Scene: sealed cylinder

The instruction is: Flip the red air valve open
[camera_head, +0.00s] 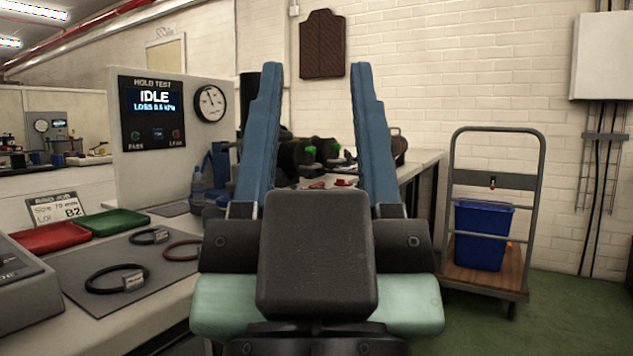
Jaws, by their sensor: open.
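My gripper (316,75) fills the middle of the view, with its two blue fingers spread wide and pointing up and away. Nothing is held between them. Behind the gap, on the far bench, a dark cylinder-like assembly (322,154) shows green parts. Small red pieces (343,182) lie low in front of it, seen between the fingers. They are too small for me to tell whether one is the red air valve or how it is turned. My fingers and gripper body hide part of this area.
A hold test panel (152,112) with a gauge reads IDLE at left. A red tray (50,237), a green tray (112,222) and several dark rings (117,279) are on the near left bench. A trolley (493,290) with a blue bin stands right, with open green floor nearby.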

